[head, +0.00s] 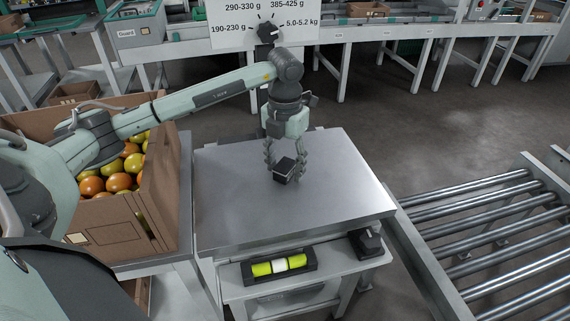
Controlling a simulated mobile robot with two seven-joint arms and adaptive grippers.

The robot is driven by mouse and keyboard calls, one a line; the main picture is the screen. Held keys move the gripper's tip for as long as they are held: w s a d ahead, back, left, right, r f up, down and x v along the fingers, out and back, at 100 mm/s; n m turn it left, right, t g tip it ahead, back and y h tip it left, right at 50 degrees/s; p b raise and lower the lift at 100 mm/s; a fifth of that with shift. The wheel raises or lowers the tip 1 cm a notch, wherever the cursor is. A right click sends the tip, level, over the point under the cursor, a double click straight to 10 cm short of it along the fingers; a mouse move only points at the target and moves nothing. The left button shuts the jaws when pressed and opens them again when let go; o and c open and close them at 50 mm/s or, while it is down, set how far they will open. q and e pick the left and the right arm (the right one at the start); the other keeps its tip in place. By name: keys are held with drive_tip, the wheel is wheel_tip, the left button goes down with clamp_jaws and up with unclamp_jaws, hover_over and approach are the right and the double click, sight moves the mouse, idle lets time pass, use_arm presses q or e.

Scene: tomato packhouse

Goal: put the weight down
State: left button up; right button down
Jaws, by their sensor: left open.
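The weight (285,169) is a small dark block with a pale edge, over the middle of the grey metal table top (335,200). It appears to rest on the surface. My left gripper (284,172) points down from above, its fingers apart on either side of the weight. It is open; whether a finger touches the weight is too small to tell. My right gripper is not in view.
A cardboard box (110,225) of tomatoes stands left of the table. A yellow-green level vial in a black holder (278,266) and a black object (367,243) sit at the front. A roller conveyor (490,240) is at right. The table top around the weight is clear.

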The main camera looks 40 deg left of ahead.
sight(285, 164)
use_arm(q)
drive_tip(key=shift+r, duration=0.15)
wheel_tip(285, 164, up, 2)
drive_tip(key=shift+w+r, duration=0.1)
wheel_tip(285, 164, up, 10)
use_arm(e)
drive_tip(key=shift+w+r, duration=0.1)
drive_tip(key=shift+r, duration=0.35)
